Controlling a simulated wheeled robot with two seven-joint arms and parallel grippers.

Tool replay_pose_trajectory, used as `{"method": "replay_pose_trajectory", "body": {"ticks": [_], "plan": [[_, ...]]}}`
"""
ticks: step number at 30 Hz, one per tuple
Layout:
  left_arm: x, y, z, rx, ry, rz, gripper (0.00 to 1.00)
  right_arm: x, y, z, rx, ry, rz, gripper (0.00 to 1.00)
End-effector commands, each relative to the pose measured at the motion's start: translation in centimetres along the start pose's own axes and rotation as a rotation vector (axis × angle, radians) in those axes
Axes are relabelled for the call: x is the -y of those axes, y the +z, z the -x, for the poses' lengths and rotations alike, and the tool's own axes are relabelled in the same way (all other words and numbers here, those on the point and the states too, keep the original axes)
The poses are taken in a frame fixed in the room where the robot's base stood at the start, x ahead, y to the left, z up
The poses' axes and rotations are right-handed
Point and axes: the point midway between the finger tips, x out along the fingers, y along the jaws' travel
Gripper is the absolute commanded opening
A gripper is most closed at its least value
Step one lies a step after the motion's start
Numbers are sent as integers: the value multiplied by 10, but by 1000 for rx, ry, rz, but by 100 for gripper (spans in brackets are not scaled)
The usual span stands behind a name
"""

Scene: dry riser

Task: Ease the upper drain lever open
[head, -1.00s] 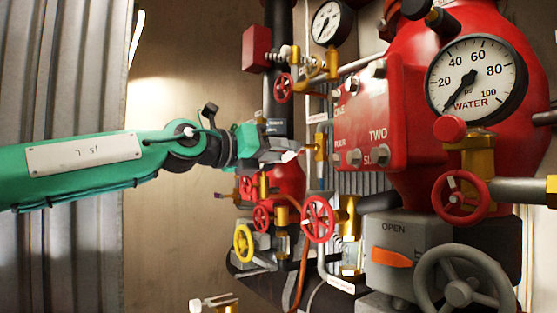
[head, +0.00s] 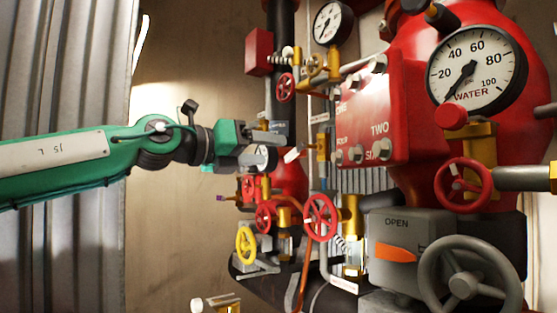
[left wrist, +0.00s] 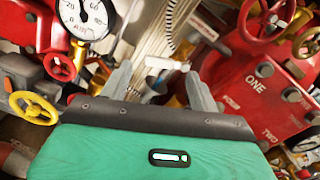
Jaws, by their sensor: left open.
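A pale lever (head: 293,155), which I take to be the upper drain lever, sticks out to the left from a brass valve (head: 322,148) on the pipework. My left gripper (head: 279,148) is open and empty, just left of the lever's tip in the head view. In the left wrist view, the white lever end (left wrist: 168,64) appears between the two spread fingertips (left wrist: 158,72). I cannot tell the exact gap in depth. Part of the valve behind is hidden by the gripper in the wrist view. My right gripper is not in view.
A red numbered box (head: 375,120) stands right of the lever. Red handwheels (head: 321,218) and a yellow handwheel (head: 245,244) sit below. A black vertical pipe (head: 280,85) rises behind my gripper. A small gauge (head: 265,158) shows behind the fingers. Another pale lever (head: 197,305) is at the bottom.

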Motion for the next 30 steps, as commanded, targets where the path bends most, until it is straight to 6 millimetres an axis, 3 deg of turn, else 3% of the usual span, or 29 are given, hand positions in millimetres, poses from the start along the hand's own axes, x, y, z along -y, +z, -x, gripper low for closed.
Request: {"method": "replay_pose_trajectory", "body": {"ticks": [3, 9, 14, 22, 28, 30], "plan": [[-2, -3, 28, 3, 0, -2, 62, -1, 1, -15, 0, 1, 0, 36], [-1, -2, 60, 1, -1, -1, 62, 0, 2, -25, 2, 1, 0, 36], [0, -1, 72, -1, 0, -1, 62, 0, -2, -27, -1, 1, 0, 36], [0, 0, 74, -1, 0, 0, 62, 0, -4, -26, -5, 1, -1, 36], [-2, -2, 70, -2, -3, 9, 62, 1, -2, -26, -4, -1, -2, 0], [-6, -4, 66, -2, -8, 21, 62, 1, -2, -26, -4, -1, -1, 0]]}}
